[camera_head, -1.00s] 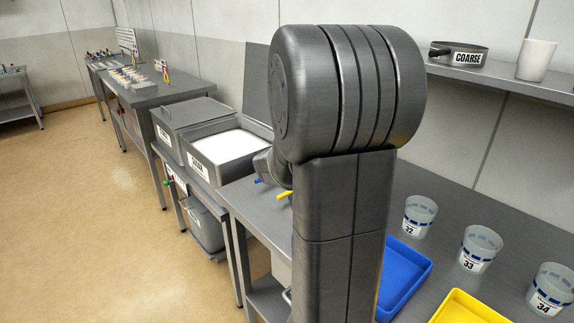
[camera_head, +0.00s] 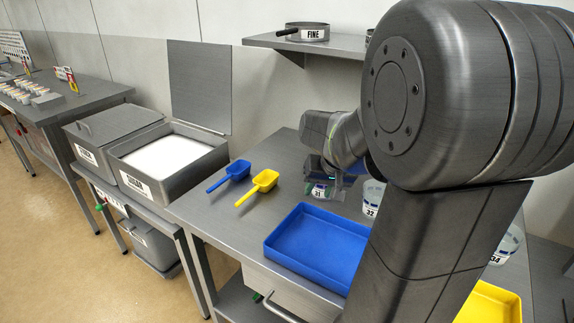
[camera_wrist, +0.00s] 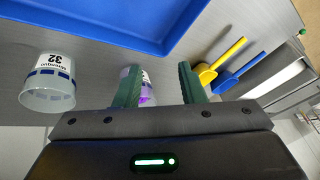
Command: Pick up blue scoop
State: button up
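The blue scoop (camera_head: 238,169) lies on the grey bench near its left end, its handle toward the front edge. It also shows in the wrist view (camera_wrist: 227,81), to the right of my fingers. The yellow scoop (camera_head: 266,179) lies just right of it, between the blue scoop and the blue tray. My gripper (camera_head: 332,180) is above the bench near the cup marked 31, right of the scoops and apart from them. In the wrist view my gripper (camera_wrist: 160,84) has its two green fingers spread, with nothing held between them.
The cup marked 31 (camera_head: 320,192) is close to my gripper. The cup marked 32 (camera_head: 373,195) and the blue tray (camera_head: 315,245) are farther right. An open bin of white material (camera_head: 165,157) stands left of the bench. A shelf (camera_head: 315,45) hangs above.

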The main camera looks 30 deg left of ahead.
aim_at(239, 169)
jog(key=j+z, duration=0.25)
jog(key=j, duration=0.2)
jog(key=k+j+z, duration=0.1)
jog(key=j+z, duration=0.15)
jog(key=j, duration=0.15)
jog(key=k+j+z, duration=0.2)
jog(key=j, duration=0.25)
jog(key=k+j+z, duration=0.1)
jog(key=j+z, duration=0.15)
jog(key=j, duration=0.15)
jog(key=k+j+z, duration=0.25)
jog(key=k+j, duration=0.15)
jog(key=j, duration=0.25)
jog(key=k+j, duration=0.15)
jog(key=j, duration=0.25)
